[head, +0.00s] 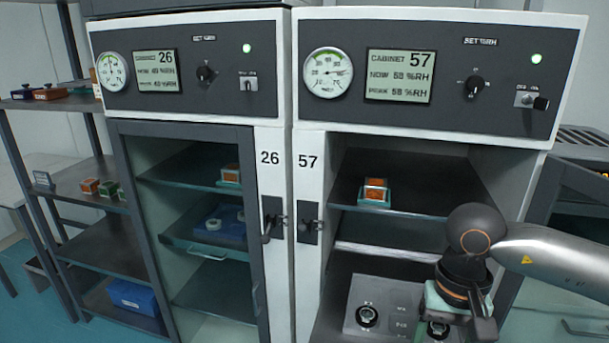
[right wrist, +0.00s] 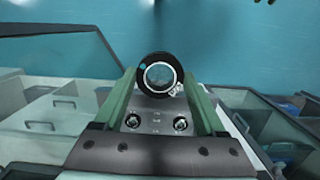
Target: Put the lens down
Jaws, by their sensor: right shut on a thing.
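The lens (right wrist: 160,75), a round glass in a black ring, sits between the green-padded fingers of my right gripper (right wrist: 161,92) in the right wrist view. My right gripper (head: 457,312) is shut on it, in front of the open cabinet 57 (head: 308,190). In the head view the gripper and wrist hide the lens. A grey panel (head: 402,298) with round dark fittings lies low in cabinet 57, beside and behind the gripper. My left gripper is not in view.
An orange-topped box (head: 375,189) stands on the upper shelf (head: 420,204) of cabinet 57. Cabinet 26 (head: 270,180) has its glass door shut, with items inside. An open rack (head: 100,255) at left holds small boxes and a blue bin (head: 136,297).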

